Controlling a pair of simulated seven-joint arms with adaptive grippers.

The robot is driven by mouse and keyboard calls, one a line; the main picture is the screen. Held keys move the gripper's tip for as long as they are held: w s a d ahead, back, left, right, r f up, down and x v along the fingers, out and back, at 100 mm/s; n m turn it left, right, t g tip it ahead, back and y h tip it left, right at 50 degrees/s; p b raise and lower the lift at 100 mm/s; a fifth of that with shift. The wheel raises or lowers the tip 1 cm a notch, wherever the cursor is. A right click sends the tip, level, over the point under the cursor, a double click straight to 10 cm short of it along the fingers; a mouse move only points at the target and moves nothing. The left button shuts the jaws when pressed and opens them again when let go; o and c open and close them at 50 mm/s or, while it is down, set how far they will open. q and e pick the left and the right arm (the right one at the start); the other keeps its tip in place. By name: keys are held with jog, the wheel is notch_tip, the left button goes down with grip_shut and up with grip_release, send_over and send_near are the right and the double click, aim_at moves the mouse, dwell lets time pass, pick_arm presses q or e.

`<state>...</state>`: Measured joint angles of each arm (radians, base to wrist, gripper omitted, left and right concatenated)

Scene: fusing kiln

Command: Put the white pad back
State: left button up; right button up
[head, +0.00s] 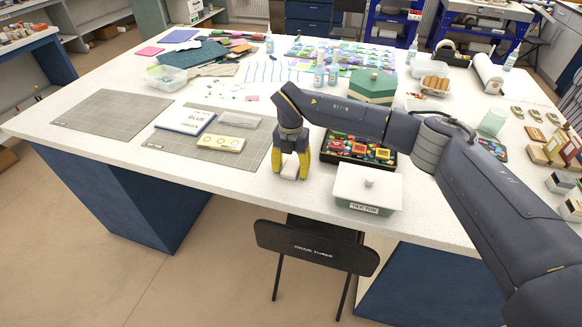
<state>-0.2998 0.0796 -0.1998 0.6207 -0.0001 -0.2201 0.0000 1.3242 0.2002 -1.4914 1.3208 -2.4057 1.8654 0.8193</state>
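My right gripper (290,172) points down over the front part of the white table, just left of the black tray. Its yellow fingers stand on either side of a small white pad (290,169) and are shut on it. The pad's upper part is hidden by the gripper. I cannot tell whether the pad touches the tabletop. My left gripper is not in view.
A black tray (323,157) of colourful pieces and a white lidded tub (367,206) stand right of the gripper. A black chair (316,248) stands in front.

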aim_at(291, 167)
jog(key=shift+o, duration=0.4)
jog(key=shift+r, duration=0.1)
notch_tip(291, 167, up, 12)
dwell(0.4)
